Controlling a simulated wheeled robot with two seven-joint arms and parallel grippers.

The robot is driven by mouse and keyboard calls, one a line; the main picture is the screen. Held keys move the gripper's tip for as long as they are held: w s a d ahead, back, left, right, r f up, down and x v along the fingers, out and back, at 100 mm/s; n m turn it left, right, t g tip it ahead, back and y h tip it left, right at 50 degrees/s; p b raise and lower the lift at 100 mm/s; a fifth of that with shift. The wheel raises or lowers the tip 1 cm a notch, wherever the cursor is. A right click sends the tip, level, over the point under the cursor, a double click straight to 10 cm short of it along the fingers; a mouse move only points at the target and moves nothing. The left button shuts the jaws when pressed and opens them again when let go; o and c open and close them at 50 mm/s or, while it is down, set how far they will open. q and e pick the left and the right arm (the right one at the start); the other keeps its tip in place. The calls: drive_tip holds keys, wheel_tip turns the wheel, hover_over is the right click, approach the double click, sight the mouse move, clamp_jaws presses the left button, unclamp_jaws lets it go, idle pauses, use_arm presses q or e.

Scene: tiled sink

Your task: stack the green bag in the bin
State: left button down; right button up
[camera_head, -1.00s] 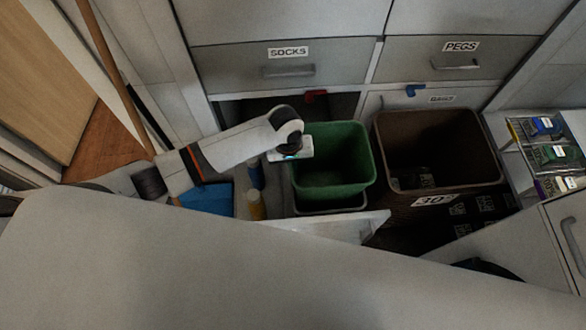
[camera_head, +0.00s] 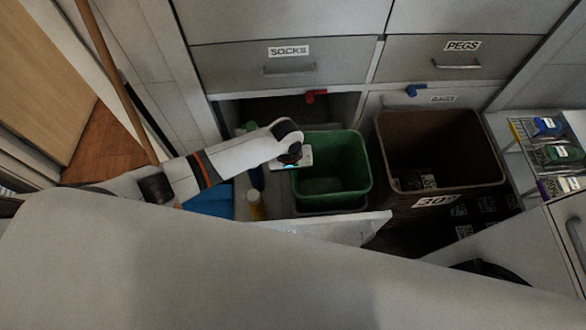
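A green open-topped container (camera_head: 346,184) stands in the open drawer in the middle of the view. It looks like a bin or a stiff bag, and I see no separate soft green bag. A second rim (camera_head: 333,207) shows close below it; I cannot tell whether one sits inside the other. My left gripper (camera_head: 295,161) is at the left rim of the green container, pointing down. Its fingers are hidden, so its grip is unclear. A larger brown bin (camera_head: 431,195) with a "30" label stands to the right. My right gripper does not show.
Blue (camera_head: 209,200) and yellow (camera_head: 257,207) items lie left of the green container. The white drawer front (camera_head: 340,227) is in front. Closed drawers labelled SOCKS (camera_head: 289,51) and PEGS (camera_head: 462,46) are behind. A rack of packets (camera_head: 550,150) stands at the right.

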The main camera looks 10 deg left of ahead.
use_arm(q)
drive_tip(key=c, duration=1.7)
unclamp_jaws()
drive_tip(key=r+p, duration=0.1)
drive_tip(key=r, duration=0.8)
drive_tip(key=a+r+p, duration=0.1)
drive_tip(key=r, duration=0.3)
drive_tip(key=shift+s+r+p, duration=0.15)
drive_tip(key=shift+p, duration=0.15)
